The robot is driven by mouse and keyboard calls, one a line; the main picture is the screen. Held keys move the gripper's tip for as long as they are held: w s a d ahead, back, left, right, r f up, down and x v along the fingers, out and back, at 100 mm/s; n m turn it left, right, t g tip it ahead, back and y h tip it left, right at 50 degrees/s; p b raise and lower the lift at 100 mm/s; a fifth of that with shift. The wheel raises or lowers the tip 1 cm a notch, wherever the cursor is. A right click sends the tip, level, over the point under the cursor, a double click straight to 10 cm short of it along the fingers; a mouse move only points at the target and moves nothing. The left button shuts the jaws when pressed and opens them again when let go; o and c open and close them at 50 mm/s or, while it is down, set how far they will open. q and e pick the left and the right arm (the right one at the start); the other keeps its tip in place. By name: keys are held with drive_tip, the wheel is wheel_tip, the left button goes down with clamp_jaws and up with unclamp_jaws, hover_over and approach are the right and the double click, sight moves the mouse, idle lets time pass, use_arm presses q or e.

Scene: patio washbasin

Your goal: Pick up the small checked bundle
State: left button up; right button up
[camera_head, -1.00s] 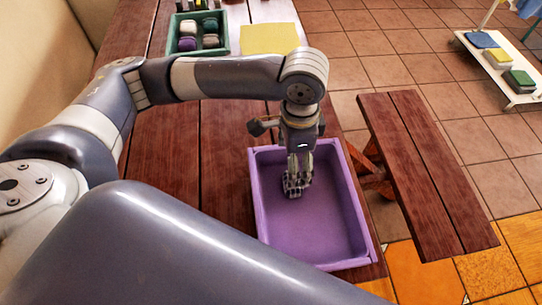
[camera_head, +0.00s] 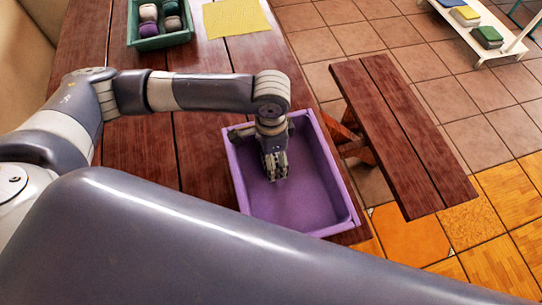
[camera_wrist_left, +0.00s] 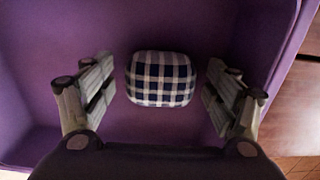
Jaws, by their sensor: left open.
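The small checked bundle (camera_wrist_left: 161,78), dark blue and white, lies on the floor of the purple basin (camera_head: 312,205) in the left wrist view. My left gripper (camera_wrist_left: 158,92) is open, with one finger on each side of the bundle and a gap to it on both sides. In the head view my left gripper (camera_head: 274,166) points down into the basin near its far left part. It hides the bundle there. My right gripper is not in view.
The basin stands on a dark red wooden table, and its walls surround my gripper. A green tray (camera_head: 146,43) with several rolled bundles and a yellow cloth (camera_head: 237,18) lie at the back. A wooden bench (camera_head: 405,140) stands right. A white rack (camera_head: 490,58) is farther right.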

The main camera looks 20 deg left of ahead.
use_arm(q)
drive_tip(key=c, duration=1.3)
